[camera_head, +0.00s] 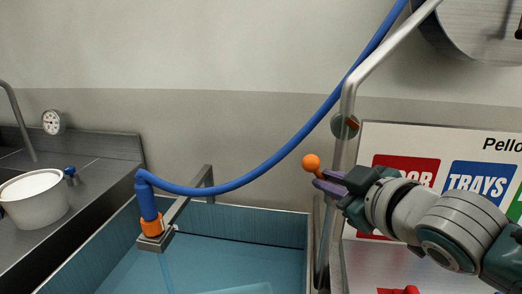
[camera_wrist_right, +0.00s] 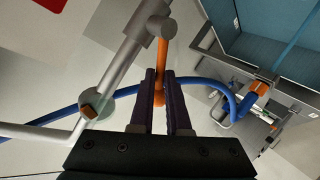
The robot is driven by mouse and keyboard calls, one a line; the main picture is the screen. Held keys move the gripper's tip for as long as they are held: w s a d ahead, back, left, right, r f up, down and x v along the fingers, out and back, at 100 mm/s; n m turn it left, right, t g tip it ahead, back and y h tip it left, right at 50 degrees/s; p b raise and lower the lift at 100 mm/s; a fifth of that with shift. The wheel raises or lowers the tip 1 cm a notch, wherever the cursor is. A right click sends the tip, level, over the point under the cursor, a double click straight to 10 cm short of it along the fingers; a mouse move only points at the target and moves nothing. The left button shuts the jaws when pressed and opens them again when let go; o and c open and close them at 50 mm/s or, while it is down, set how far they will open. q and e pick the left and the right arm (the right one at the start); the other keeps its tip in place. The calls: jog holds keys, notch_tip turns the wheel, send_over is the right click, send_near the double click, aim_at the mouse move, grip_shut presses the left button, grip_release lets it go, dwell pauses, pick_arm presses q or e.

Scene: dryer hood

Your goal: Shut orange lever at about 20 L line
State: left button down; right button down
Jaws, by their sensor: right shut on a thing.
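The orange lever (camera_wrist_right: 162,58) sits on a metal pipe (camera_wrist_right: 125,62), and in the right wrist view it stands off at an angle to the pipe. Its round orange knob shows in the head view (camera_head: 311,162). My right gripper (camera_head: 322,183) has its purple fingers closed around the lever; they also show in the right wrist view (camera_wrist_right: 160,100). A blue-walled tank (camera_head: 260,222) holds water. A blue hose (camera_head: 262,170) ends over it, and a thin stream (camera_head: 166,272) falls from its end. No litre line is legible. My left gripper is out of view.
A metal counter (camera_head: 105,165) with a white-filled pot (camera_head: 35,198) stands at the left, with a round gauge (camera_head: 53,122) on the wall. A sign board (camera_head: 455,140) is behind my right arm. A round metal hood (camera_head: 480,30) hangs at the upper right.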

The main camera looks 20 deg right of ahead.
jog(key=a+f+n+g+h, duration=0.1)
jog(key=n, duration=0.1)
jog(key=w+a+f+n+g+h+p, duration=0.1)
jog(key=n+g+h, duration=0.1)
jog(key=a+f+n+g+h, duration=0.1)
jog(key=f+n+h, duration=0.1)
jog(key=shift+w+g+p, duration=0.35)
jog(key=shift+g+p, duration=0.05)
jog(key=shift+d+f, duration=0.1)
jog(key=shift+f, duration=0.05)
dwell(0.6)
jog(key=c, duration=0.9)
grip_release()
jog(key=p+v, duration=0.1)
jog(key=v, duration=0.9)
jog(key=shift+p, duration=0.3)
